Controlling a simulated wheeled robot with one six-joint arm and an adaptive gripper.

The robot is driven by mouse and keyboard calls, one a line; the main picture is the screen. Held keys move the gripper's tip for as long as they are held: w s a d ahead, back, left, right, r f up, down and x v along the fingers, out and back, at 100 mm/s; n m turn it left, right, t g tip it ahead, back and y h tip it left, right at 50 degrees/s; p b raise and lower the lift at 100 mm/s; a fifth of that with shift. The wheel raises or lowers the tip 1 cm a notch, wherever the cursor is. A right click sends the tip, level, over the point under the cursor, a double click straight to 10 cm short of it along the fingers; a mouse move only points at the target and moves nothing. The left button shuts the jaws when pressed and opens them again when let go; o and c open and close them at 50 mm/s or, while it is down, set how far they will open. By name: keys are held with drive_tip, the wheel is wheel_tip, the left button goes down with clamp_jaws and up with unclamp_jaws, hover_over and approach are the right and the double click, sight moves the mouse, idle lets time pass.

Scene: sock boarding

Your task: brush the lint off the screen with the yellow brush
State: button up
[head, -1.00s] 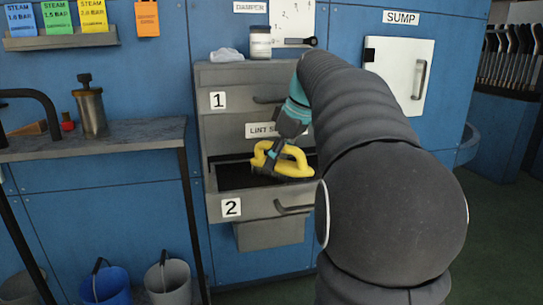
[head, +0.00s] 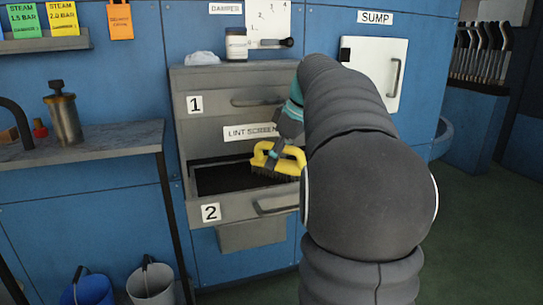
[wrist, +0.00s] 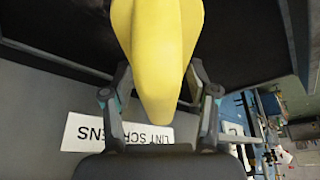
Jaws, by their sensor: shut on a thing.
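The yellow brush (head: 291,164) with dark bristles is held over the right part of the open drawer 2 (head: 237,211), bristles facing down. My gripper (head: 274,152) is shut on the brush's handle. In the wrist view the brush's yellow body (wrist: 160,45) fills the middle between my two fingers. The lint screen is the dark surface (head: 222,179) inside the drawer. Its right part is hidden by the brush and my arm. I cannot make out lint on it, nor whether the bristles touch it.
Drawer 1 (head: 215,106) above is shut, with a "LINT SCREENS" label (head: 247,131) below it. A jar (head: 236,45) and a pale crumpled clump (head: 202,58) sit on top of the cabinet. A bench (head: 95,152) with a metal canister (head: 64,120) stands left, buckets (head: 150,283) below.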

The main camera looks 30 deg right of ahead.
drive_tip(key=shift+s+d+f, duration=0.1)
drive_tip(key=shift+s+d, duration=0.1)
drive_tip(key=shift+d, duration=0.55)
